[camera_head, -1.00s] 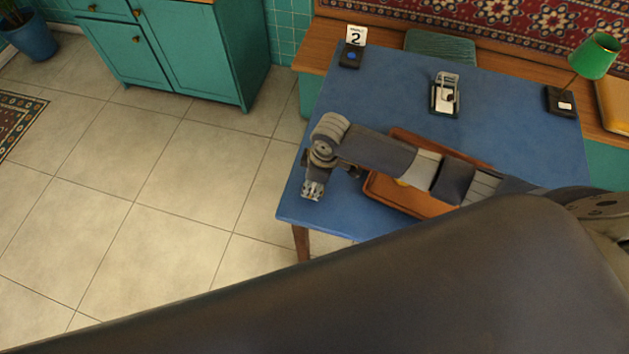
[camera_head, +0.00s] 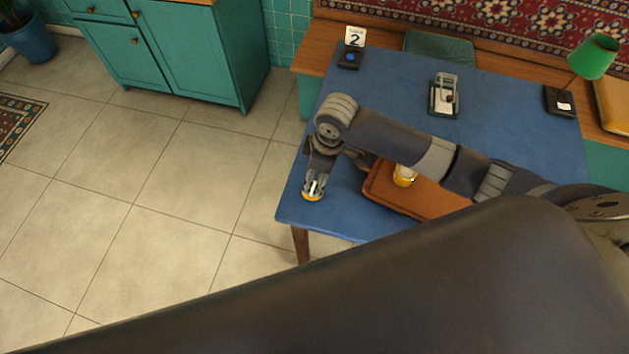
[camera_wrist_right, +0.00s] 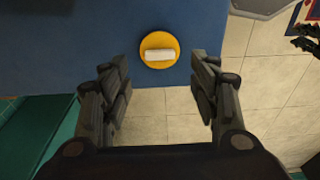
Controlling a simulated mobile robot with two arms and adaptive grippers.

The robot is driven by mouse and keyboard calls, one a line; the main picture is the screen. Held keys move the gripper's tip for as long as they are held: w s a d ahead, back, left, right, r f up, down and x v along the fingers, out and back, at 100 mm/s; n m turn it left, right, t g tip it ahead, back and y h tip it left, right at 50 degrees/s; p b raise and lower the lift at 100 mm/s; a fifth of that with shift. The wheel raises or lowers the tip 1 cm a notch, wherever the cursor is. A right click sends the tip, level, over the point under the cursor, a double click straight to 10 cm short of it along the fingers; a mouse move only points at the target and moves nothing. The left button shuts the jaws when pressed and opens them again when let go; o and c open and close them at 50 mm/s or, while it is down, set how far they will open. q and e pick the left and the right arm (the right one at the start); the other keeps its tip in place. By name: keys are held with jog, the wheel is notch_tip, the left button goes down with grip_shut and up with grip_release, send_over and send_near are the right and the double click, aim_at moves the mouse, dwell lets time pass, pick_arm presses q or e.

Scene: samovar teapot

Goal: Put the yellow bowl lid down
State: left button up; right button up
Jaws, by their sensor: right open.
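The yellow lid (camera_wrist_right: 148,54) has a pale bar-shaped handle on top. It lies flat on the blue table (camera_wrist_right: 60,55), close to the table's edge, in the right wrist view. In the head view the lid (camera_head: 312,198) shows just below my right gripper (camera_head: 314,187), at the table's near left corner. My right gripper (camera_wrist_right: 159,88) is open and empty. In the right wrist view its fingers stand apart, and the lid appears beyond the gap between them. Dark jaw-like parts at that view's right edge may be my left gripper (camera_wrist_right: 306,40); their state is unclear.
An orange-brown tray (camera_head: 382,190) holds a yellow-and-white item (camera_head: 404,175), partly hidden by my right arm. A framed stand (camera_head: 444,96), a dark box (camera_head: 560,101) and a number card (camera_head: 355,38) stand farther back.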

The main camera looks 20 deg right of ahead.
notch_tip(320, 180, up, 6)
jog(key=shift+s+d, duration=0.25)
jog(key=shift+d, duration=0.1)
jog(key=shift+f, duration=0.1)
dwell(0.3)
